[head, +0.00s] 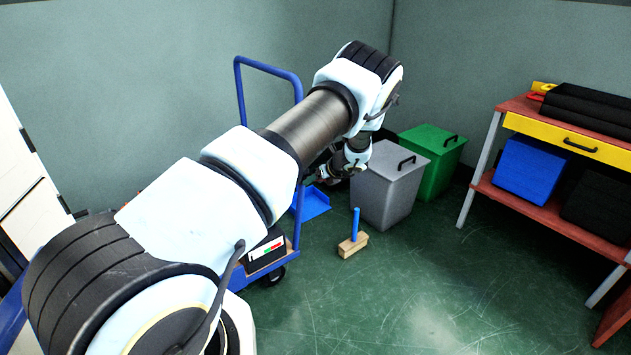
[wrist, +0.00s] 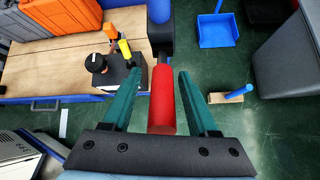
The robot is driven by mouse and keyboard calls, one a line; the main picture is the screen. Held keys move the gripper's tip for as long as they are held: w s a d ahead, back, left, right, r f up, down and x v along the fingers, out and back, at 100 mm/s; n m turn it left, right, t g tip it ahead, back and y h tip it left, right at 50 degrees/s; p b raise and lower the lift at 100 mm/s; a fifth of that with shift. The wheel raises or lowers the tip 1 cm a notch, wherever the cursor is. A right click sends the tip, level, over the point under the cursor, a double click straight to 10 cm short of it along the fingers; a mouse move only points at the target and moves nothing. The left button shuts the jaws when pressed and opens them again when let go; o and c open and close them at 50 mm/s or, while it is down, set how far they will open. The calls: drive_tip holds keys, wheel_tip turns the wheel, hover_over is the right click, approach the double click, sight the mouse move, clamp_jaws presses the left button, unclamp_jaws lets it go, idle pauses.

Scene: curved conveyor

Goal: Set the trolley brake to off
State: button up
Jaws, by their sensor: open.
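The trolley has a blue push frame (head: 268,67) in the head view and a wooden deck (wrist: 45,72) with a blue edge in the wrist view. A dark box with a red and green label (head: 267,249) sits at its near end, partly behind my arm. In the wrist view a dark box (wrist: 128,82) carries a black knob and a yellow piece. A red cylindrical grip (wrist: 162,100) on a dark shaft lies between the teal fingers of my gripper (wrist: 168,98). The fingers are open, with gaps on both sides. Which part is the brake lever is not certain.
A blue dustpan (wrist: 218,32), a wooden brush (head: 352,244), a grey bin (head: 385,190) and a green bin (head: 436,165) stand nearby. A red workbench (head: 520,105) is at the right.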

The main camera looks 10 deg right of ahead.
drive_tip(key=v, duration=1)
drive_tip(key=shift+s+d+r, duration=0.2)
drive_tip(key=shift+s+r, duration=0.05)
drive_tip(key=s+a+r+n+g+h+p, duration=0.1)
drive_tip(key=s+a+r+n+g+p, duration=0.25)
drive_tip(key=a+r+n, duration=0.45)
drive_tip(key=s+a+r+n+g+p, duration=0.2)
drive_tip(key=s+a+r+n, duration=0.4)
drive_tip(key=a, duration=0.5)
drive_tip(key=s+a+r+n+h+p, duration=0.1)
drive_tip(key=s+a+r+n+p, duration=0.1)
drive_tip(key=s+a+r+n, duration=0.3)
drive_tip(key=s+a+r+n+h+p, duration=0.2)
drive_tip(key=s+a+r+n, duration=0.3)
drive_tip(key=s+r+n, duration=0.3)
drive_tip(key=s+n+g+p, duration=0.1)
drive_tip(key=s+n, duration=0.3)
drive_tip(key=shift+s+a+r+n+h+p, duration=0.2)
drive_tip(key=shift+s+r+n+h+p, duration=0.1)
drive_tip(key=shift+s+r+n, duration=0.1)
